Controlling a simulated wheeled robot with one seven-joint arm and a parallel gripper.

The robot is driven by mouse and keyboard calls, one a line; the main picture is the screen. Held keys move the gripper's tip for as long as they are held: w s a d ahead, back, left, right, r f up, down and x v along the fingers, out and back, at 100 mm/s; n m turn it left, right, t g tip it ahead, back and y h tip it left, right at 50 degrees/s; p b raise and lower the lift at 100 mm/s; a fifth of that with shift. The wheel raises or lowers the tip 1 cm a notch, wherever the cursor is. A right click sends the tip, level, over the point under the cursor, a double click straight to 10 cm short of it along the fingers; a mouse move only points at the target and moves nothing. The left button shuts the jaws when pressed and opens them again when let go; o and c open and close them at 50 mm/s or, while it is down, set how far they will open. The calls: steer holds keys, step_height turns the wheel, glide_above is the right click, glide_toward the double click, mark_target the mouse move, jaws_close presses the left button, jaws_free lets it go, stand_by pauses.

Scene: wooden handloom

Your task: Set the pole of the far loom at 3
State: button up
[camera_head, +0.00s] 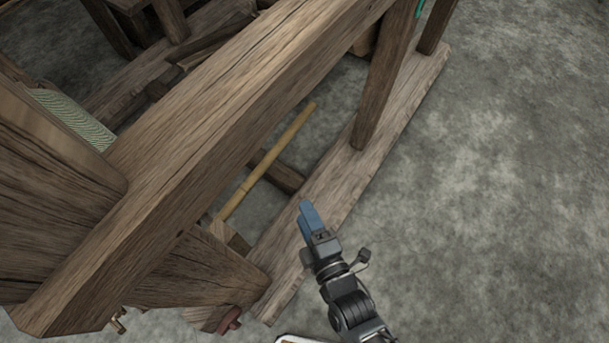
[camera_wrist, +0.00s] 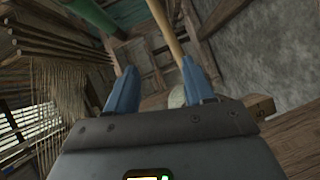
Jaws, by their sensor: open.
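A long tan pole (camera_head: 266,165) slants below the loom's thick upper beam in the head view, with its lower end near the wooden end frame. In the wrist view a tan pole (camera_wrist: 166,26) runs down from the top edge to the right finger, which hides its lower part. My gripper (camera_head: 306,210) has blue fingers and is over the loom's lower side rail, to the right of the pole. In the wrist view my gripper (camera_wrist: 158,68) is open, with nothing seen held between the fingers. I cannot read a clear 3 in either view.
The loom's thick upper beam (camera_head: 205,140) crosses the head view, left of my gripper. An upright post (camera_head: 383,85) stands on the lower rail (camera_head: 400,118). Hanging threads (camera_wrist: 62,100) and a green bar (camera_wrist: 95,14) show in the wrist view. The grey floor (camera_head: 500,200) on the right is clear.

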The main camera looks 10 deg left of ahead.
mark_target(244, 183)
steer(key=w+a+f+n+b, duration=0.1)
steer(key=w+a+f+b, duration=0.1)
steer(key=a, duration=0.4)
steer(key=w+a+f+n+g+y+b, duration=0.1)
steer(key=w+a+f+n+b, duration=0.1)
steer(key=a, duration=0.3)
steer(key=w+a+f+n+b, duration=0.2)
steer(key=a+b, duration=0.1)
steer(key=a, duration=0.3)
steer(key=shift+w+a+y, duration=0.3)
steer(key=shift+y, duration=0.1)
steer(key=shift+w+a, duration=0.35)
steer(key=shift+w, duration=0.05)
steer(key=shift+c, duration=0.5)
jaws_close()
